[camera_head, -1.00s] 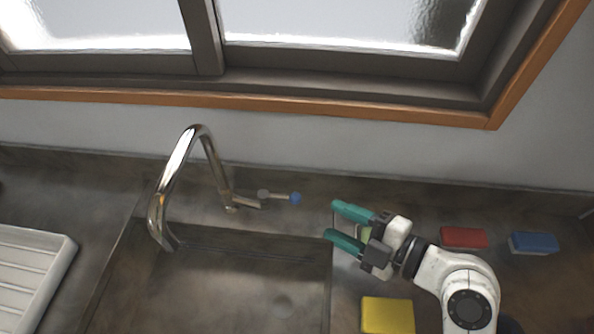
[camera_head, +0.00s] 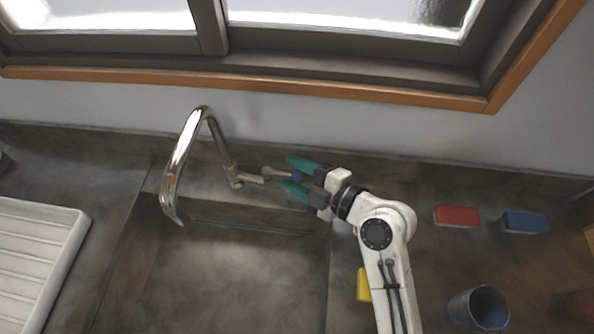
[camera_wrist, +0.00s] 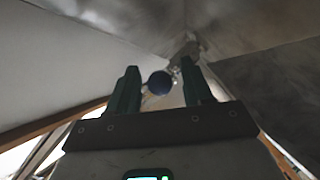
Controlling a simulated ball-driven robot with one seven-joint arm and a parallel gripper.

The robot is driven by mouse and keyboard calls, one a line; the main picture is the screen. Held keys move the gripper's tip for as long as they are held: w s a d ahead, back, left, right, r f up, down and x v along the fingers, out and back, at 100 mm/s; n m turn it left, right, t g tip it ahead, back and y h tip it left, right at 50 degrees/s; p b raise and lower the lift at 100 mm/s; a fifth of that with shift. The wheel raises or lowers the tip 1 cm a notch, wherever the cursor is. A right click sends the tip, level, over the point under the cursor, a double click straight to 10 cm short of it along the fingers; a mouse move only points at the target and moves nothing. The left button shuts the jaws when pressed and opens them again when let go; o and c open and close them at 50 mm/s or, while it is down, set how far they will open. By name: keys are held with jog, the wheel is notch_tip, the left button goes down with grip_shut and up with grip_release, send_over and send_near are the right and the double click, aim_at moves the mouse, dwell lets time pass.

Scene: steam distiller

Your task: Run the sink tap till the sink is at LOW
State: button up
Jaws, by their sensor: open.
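The chrome sink tap (camera_head: 180,160) has a tall arched spout over the left back of the dark sink (camera_head: 235,270). Its lever ends in a blue knob (camera_head: 298,176), right of the tap's base. My gripper (camera_head: 289,174) is open with its green fingers on either side of the knob. In the wrist view the blue knob (camera_wrist: 159,83) sits between the two fingers, with a gap to the right finger; whether the left finger touches it I cannot tell. No water stream shows from the spout. The water level in the sink cannot be made out.
A white ribbed drainboard (camera_head: 40,255) lies left of the sink. On the right counter are a red block (camera_head: 457,216), a blue block (camera_head: 525,222), a dark blue cup (camera_head: 480,308) and a partly hidden yellow block (camera_head: 363,285). A window stands behind the counter.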

grip_shut()
dwell(0.4)
